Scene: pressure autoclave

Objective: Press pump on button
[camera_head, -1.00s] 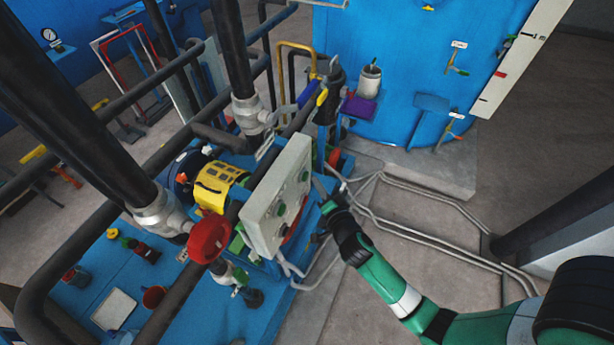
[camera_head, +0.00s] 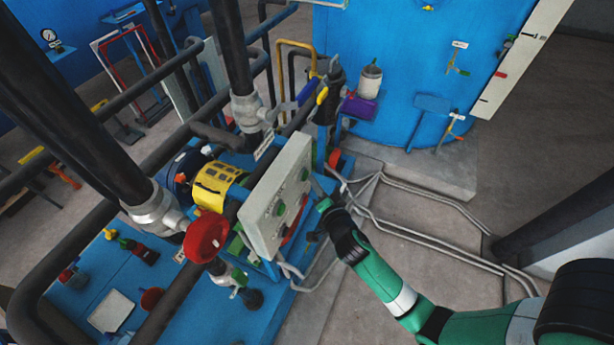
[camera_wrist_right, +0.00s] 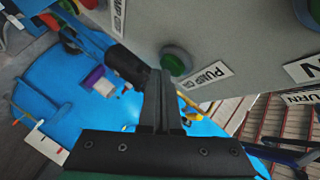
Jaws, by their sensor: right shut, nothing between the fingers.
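The grey control panel (camera_head: 270,215) stands tilted in the middle of the head view, with small green buttons on its face. In the right wrist view, a round green button in a dark ring (camera_wrist_right: 177,60) sits on the panel beside a white label (camera_wrist_right: 205,75) whose first word reads "PUMP"; the second is hard to read. My right gripper (camera_head: 316,184) is shut and empty, close to the panel's face. In the right wrist view its fingertips (camera_wrist_right: 159,76) are just left of and below the green button. I cannot tell whether they touch the panel. My left gripper is not in view.
A black knob or handle (camera_wrist_right: 127,64) is just left of the fingertips. A red valve wheel (camera_head: 206,238) and dark pipes (camera_head: 105,150) crowd the panel's left. A blue tank (camera_head: 415,60) stands behind. Open floor (camera_head: 430,215) with thin conduits lies to the right.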

